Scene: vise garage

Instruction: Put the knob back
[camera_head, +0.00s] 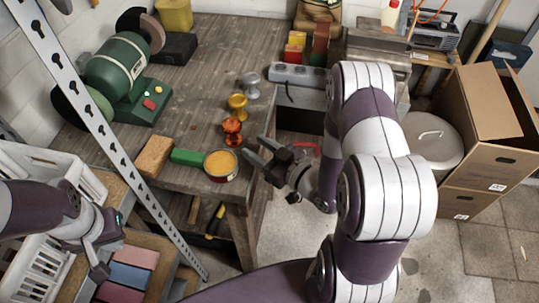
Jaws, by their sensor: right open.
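Three knob-like pieces stand in a row on the wooden workbench (205,75): an orange-brown knob (232,127), a yellow knob (237,105) and a grey knob (251,85). Which one the task means cannot be told. My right gripper (259,151) is open and empty at the bench's right edge, its fingers pointing left. It is just right of and slightly nearer than the orange-brown knob, apart from it. My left gripper (104,246) is at the lower left, above the coloured blocks (128,276); its jaw opening is unclear.
A green bench grinder (118,75) stands behind left. A slotted metal upright (105,130) crosses the left side. Cardboard boxes (488,135) stand right.

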